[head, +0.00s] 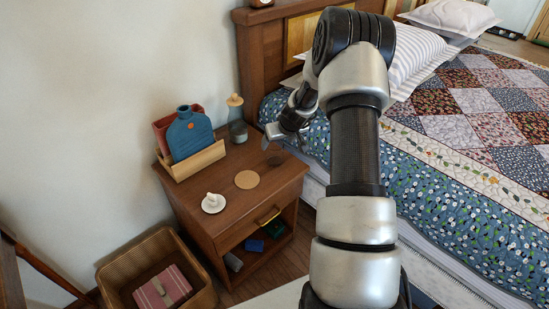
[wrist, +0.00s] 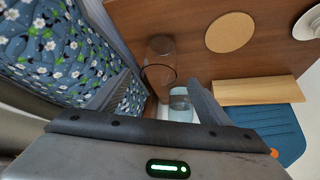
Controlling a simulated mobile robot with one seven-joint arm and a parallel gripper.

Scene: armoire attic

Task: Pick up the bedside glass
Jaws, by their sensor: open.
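The bedside glass, a clear tumbler, stands near the bed-side edge of the wooden nightstand; it is faint in the head view (head: 275,159) and plainer in the wrist view (wrist: 160,62). My gripper (head: 274,138) is open and empty just above and behind the glass in the head view. In the wrist view one grey finger (wrist: 204,100) shows beside the glass and apart from it.
The bed (head: 470,180) is close on the right.

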